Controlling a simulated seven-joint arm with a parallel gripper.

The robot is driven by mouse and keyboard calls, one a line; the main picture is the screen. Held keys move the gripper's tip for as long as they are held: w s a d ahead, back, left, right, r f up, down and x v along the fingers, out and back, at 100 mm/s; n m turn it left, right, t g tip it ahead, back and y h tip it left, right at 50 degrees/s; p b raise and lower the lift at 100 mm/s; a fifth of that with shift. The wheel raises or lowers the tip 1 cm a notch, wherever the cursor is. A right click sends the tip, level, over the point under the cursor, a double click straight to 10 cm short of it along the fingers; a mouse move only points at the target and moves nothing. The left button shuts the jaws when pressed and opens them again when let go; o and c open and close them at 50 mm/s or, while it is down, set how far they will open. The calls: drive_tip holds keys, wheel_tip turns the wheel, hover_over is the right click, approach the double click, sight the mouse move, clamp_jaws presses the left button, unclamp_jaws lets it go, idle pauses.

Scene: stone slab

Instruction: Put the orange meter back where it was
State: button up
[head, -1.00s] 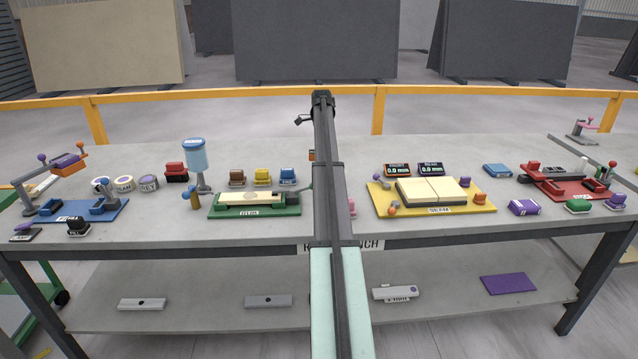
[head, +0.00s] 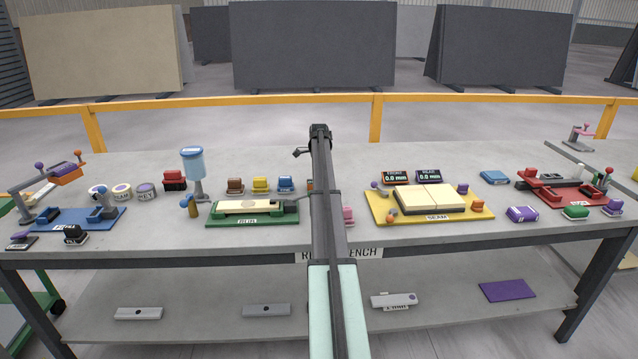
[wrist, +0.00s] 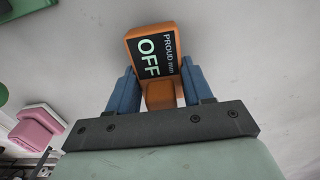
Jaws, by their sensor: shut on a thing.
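The orange meter (wrist: 152,55) is in my gripper (wrist: 158,88) in the wrist view. It has a black face reading "PROUD mm" and "OFF". The two blue fingers are shut on it, one at each side. Pale grey surface shows beyond it. In the head view my arm covers the held meter and most of the gripper, so its height above the bench (head: 345,160) cannot be told.
The green station (head: 250,218) lies left of my arm and the yellow SEAM station (head: 380,213) right. Two readouts (head: 395,178) stand behind SEAM. A pink block (head: 347,215) is close beside my arm; it also shows in the wrist view (wrist: 38,127). Blocks (head: 260,185) stand left.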

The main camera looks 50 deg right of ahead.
drive_tip(key=shift+f, duration=0.25)
drive_tip(key=shift+f, duration=0.1)
drive_tip(key=o, duration=1.2)
drive_tip(key=shift+o, duration=0.2)
wheel_tip(320, 180, up, 12)
drive_tip(key=shift+r, duration=0.1)
